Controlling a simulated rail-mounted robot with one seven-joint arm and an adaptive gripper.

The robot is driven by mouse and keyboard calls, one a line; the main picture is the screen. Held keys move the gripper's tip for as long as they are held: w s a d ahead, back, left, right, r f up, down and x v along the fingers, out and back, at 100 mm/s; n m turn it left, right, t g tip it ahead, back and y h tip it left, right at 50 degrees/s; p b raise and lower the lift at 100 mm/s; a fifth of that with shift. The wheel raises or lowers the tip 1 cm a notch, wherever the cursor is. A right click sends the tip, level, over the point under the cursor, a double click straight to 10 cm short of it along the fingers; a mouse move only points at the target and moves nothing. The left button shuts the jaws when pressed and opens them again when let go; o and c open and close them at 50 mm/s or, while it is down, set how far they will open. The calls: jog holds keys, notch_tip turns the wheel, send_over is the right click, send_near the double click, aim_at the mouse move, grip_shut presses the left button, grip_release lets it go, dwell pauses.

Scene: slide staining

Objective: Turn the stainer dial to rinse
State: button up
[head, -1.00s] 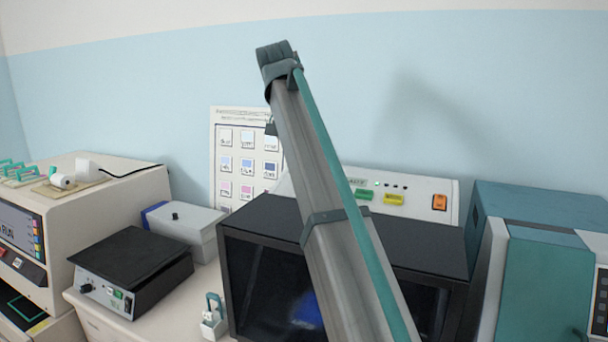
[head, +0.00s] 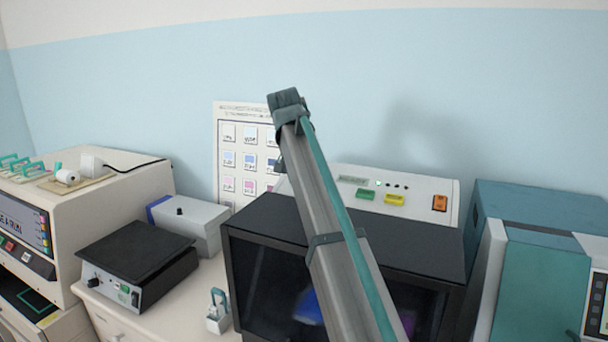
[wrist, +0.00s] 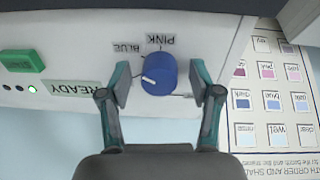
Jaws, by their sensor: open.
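The stainer dial is a round blue knob (wrist: 160,74) on the white stainer panel (wrist: 75,20), in the wrist view. A short white mark shows on the left part of its face. Upside-down labels "BLUE" and "PINK" sit on the side of the dial away from my gripper; I cannot make out a rinse label. My gripper (wrist: 160,82) is open, with one finger on each side of the dial and small gaps between. In the head view the stainer (head: 420,188) stands behind the black box, and my arm hides the dial and gripper.
A green button (wrist: 21,62) and "READY" label lie left of the dial in the wrist view. A chart (head: 229,150) stands beside the stainer. A black glass-fronted box (head: 400,248) is in front, and a teal machine (head: 540,215) is at right.

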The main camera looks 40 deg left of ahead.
jog(key=shift+f, duration=0.15)
jog(key=c, duration=1.2)
jog(key=shift+o, duration=0.2)
jog(key=shift+n, duration=0.4)
jog(key=n, duration=0.4)
jog(key=shift+d+n, duration=0.1)
jog(key=shift+n, duration=0.3)
jog(key=n+p, duration=0.1)
jog(key=n, duration=0.5)
jog(key=shift+w+y, duration=0.1)
jog(key=shift+y, duration=0.2)
jog(key=n+p, duration=0.1)
jog(key=n, duration=0.5)
jog(key=shift+n, duration=0.4)
jog(key=n+p, duration=0.1)
jog(key=n, duration=0.4)
jog(key=shift+w+n, duration=0.1)
jog(key=shift+n, duration=0.2)
